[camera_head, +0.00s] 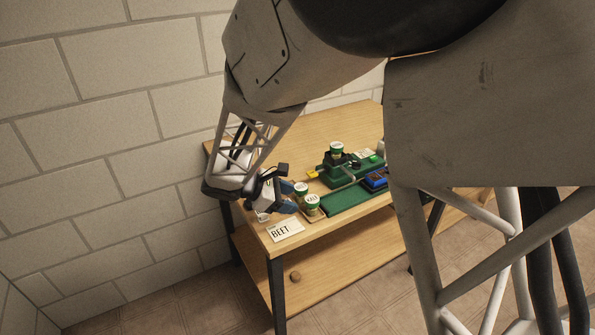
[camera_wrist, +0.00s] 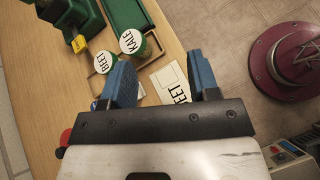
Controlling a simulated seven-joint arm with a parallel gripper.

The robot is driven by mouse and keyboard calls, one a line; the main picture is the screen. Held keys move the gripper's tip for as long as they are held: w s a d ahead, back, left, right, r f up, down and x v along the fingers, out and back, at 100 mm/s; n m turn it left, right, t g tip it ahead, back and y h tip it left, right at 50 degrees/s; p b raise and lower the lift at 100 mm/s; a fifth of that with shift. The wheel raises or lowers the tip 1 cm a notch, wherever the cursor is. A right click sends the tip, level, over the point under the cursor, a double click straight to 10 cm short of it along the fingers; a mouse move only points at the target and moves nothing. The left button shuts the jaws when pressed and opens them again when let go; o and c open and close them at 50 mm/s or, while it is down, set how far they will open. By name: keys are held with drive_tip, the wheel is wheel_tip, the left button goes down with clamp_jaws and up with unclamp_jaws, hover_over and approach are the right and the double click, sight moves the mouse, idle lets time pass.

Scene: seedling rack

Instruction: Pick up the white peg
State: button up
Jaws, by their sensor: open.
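I cannot clearly make out a white peg in either view. My gripper (camera_head: 288,198) hangs over the table's near left end, its two blue fingers apart with nothing held between them; in the wrist view the gripper (camera_wrist: 163,76) points toward a white BEET card (camera_wrist: 170,85). The card also lies by the table edge in the head view (camera_head: 285,231). A small white piece (camera_head: 262,216) shows just below my gripper in the head view; its shape is too small to tell. My gripper hides part of the table.
A BEET cup (camera_wrist: 105,62) and a KALE cup (camera_wrist: 131,42) stand close beside the left finger in the wrist view. A green tray (camera_head: 345,201), a green stand (camera_head: 338,172) with a cup on top, and a blue item (camera_head: 375,181) lie farther right. The wooden table's (camera_head: 350,118) back is clear.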

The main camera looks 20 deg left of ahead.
sight(263, 215)
drive_tip(key=s+a+f+n+t, duration=0.2)
drive_tip(key=a+f+n+t, duration=0.2)
drive_tip(key=a, duration=1)
wheel_tip(263, 215, down, 3)
drive_tip(key=shift+f+n, duration=0.2)
drive_tip(key=shift+n, duration=0.5)
drive_tip(key=shift+w+d, duration=0.1)
drive_tip(key=shift+d, duration=0.05)
drive_tip(key=shift+x, duration=1.2)
drive_tip(key=shift+w, duration=0.1)
drive_tip(key=shift+x, duration=2.5)
drive_tip(key=shift+c, duration=0.3)
drive_tip(key=c, duration=0.9)
